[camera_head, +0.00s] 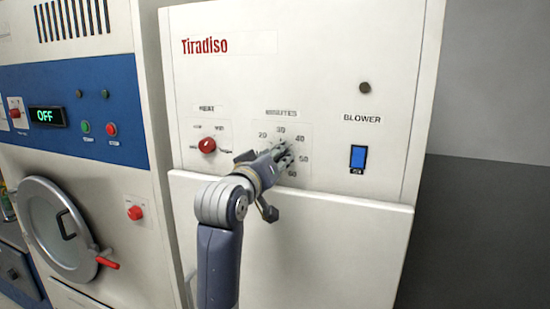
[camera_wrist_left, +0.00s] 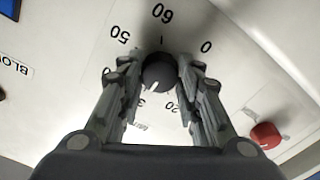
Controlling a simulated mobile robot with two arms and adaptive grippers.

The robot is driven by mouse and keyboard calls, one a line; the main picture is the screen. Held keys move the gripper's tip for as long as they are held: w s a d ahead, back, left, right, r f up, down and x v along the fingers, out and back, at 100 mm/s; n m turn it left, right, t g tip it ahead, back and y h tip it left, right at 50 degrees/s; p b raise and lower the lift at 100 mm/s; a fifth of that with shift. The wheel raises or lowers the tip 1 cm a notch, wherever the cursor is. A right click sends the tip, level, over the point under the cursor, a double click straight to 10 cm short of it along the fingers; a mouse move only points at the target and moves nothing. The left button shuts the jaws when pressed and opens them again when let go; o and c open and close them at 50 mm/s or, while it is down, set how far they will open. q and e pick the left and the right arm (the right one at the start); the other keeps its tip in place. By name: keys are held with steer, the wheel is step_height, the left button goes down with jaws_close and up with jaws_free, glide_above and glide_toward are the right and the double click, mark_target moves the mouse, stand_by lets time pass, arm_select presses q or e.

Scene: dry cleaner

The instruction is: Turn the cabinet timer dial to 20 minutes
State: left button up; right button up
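The black timer dial (camera_wrist_left: 159,73) is round and sits between the fingers of my left gripper (camera_wrist_left: 161,82). Its white mark points to the lower left in the left wrist view, roughly toward the partly covered 30. The fingers are spread on both sides of the dial; I cannot tell whether they touch it. In the head view my left gripper (camera_head: 284,156) is against the MINUTES scale (camera_head: 282,126) on the white cabinet (camera_head: 310,65) and hides the dial. My right gripper is not in view.
Left of the scale is a red HEAT knob (camera_head: 207,145), also in the left wrist view (camera_wrist_left: 265,136). A blue BLOWER switch (camera_head: 357,158) is to the right. A machine with a round door (camera_head: 55,228) and an OFF display (camera_head: 47,116) stands at the left.

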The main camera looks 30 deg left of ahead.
arm_select(q)
steer(key=shift+c, duration=0.8)
steer(key=shift+n, duration=0.3)
steer(key=n, duration=0.9)
steer(key=shift+n, duration=0.4)
steer(key=o, duration=1.1)
